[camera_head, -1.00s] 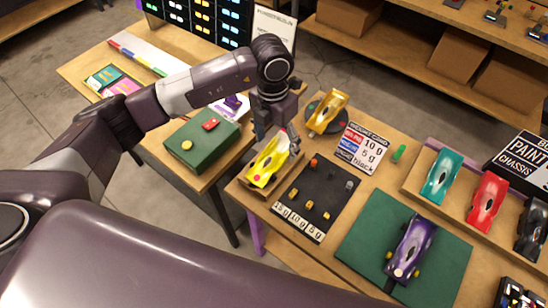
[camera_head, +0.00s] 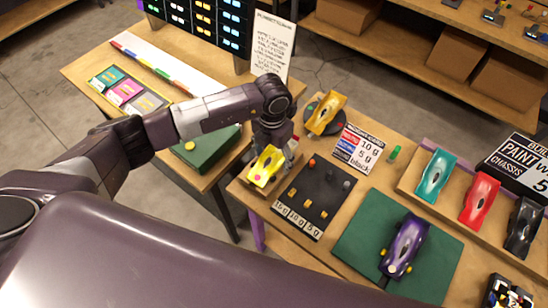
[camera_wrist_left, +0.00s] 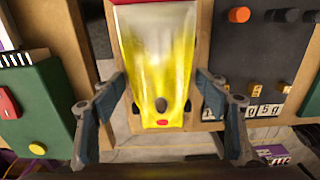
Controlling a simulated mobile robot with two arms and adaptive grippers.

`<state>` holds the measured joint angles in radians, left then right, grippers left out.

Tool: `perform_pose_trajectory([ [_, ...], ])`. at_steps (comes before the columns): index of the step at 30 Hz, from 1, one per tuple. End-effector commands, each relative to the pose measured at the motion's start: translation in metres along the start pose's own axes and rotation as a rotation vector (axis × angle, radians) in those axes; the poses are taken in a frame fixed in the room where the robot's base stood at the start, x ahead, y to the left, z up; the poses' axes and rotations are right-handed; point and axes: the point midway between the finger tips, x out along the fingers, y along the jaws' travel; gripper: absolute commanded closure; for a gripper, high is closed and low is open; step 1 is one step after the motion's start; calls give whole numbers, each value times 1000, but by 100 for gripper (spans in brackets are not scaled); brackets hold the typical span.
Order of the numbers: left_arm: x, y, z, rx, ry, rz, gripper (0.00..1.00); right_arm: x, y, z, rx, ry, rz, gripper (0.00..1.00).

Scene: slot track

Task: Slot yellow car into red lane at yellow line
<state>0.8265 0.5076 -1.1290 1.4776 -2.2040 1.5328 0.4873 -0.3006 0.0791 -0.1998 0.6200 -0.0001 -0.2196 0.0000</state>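The yellow car (camera_head: 264,168) sits on a small wooden stand at the near left corner of the right-hand table. In the left wrist view the car (camera_wrist_left: 160,60) shows yellow and whitish, with a dark hole and a red dot at its near end. My left gripper (camera_head: 279,150) is low over the car. In the left wrist view its fingers (camera_wrist_left: 158,86) are spread, one on each side of the car, with gaps visible. A white track (camera_head: 185,78) with a strip of coloured segments, some red, lies on the left-hand table; I cannot tell which part is the red lane. My right gripper is not in view.
A dark weight board (camera_head: 328,188) is close right of the car. A gold car (camera_head: 325,115) is behind it. A purple car (camera_head: 405,243) is on a green mat (camera_head: 357,225). A green box (camera_head: 205,155) is under my left arm.

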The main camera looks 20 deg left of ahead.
Motion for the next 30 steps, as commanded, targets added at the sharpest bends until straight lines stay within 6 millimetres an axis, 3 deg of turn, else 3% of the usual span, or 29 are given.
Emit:
perform_pose_trajectory([
  [2, 0, 0, 0, 0, 0, 0, 44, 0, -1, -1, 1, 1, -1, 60],
  [12, 0, 0, 0, 0, 0, 0, 80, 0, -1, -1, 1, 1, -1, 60],
  [23, -6, 0, 1, 0, -2, 0, 80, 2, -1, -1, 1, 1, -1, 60],
  [30, -39, 0, 2, 1, -7, 0, 80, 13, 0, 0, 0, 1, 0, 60],
])
